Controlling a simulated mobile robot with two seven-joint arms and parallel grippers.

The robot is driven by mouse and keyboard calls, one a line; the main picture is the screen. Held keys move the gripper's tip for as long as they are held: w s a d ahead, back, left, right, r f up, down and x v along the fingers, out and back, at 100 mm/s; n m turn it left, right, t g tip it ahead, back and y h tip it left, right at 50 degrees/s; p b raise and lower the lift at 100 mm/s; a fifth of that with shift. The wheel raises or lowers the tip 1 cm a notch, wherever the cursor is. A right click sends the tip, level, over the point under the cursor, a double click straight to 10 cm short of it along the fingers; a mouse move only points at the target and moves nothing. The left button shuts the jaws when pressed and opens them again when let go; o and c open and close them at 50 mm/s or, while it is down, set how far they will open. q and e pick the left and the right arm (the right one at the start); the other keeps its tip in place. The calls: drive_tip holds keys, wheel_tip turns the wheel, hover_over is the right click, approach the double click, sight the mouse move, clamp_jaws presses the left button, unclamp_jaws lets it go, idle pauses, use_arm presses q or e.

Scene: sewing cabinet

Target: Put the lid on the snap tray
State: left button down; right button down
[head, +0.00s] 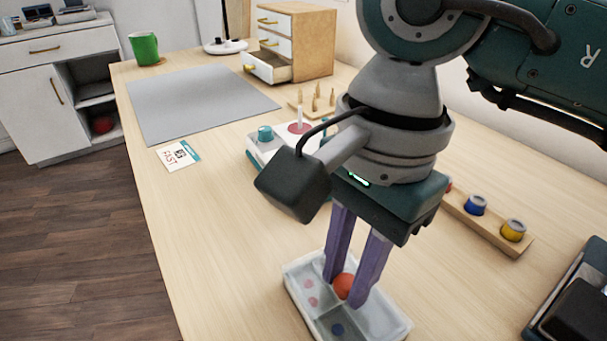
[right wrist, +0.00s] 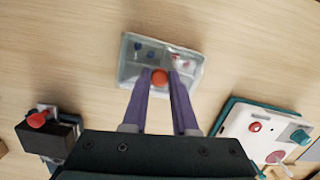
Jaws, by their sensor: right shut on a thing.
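The snap tray (head: 298,277) is a pale, shallow tray with compartments that hold small pink and blue pieces. It lies on the table at the lower middle of the head view, and also shows in the right wrist view (right wrist: 131,66). A round red knob (head: 343,286) stands over its middle; it appears to belong to a clear lid (right wrist: 190,58) over the tray. My right gripper (head: 345,290) points down with its purple fingers shut on the red knob. I cannot tell whether the lid is fully seated. My left gripper is not in view.
A white device with a teal knob (head: 265,133) stands behind my right gripper. A spool rack (head: 490,225) and a dark machine (head: 575,300) lie to the right. A card (head: 178,156), grey mat (head: 195,100) and small drawer cabinet (head: 310,45) are farther back. The table left of the tray is clear.

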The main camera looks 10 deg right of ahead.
drive_tip(key=shift+f+b, duration=0.2)
drive_tip(key=shift+b, duration=0.15)
idle(0.6)
drive_tip(key=c, duration=0.6)
unclamp_jaws()
drive_tip(key=shift+r, duration=0.1)
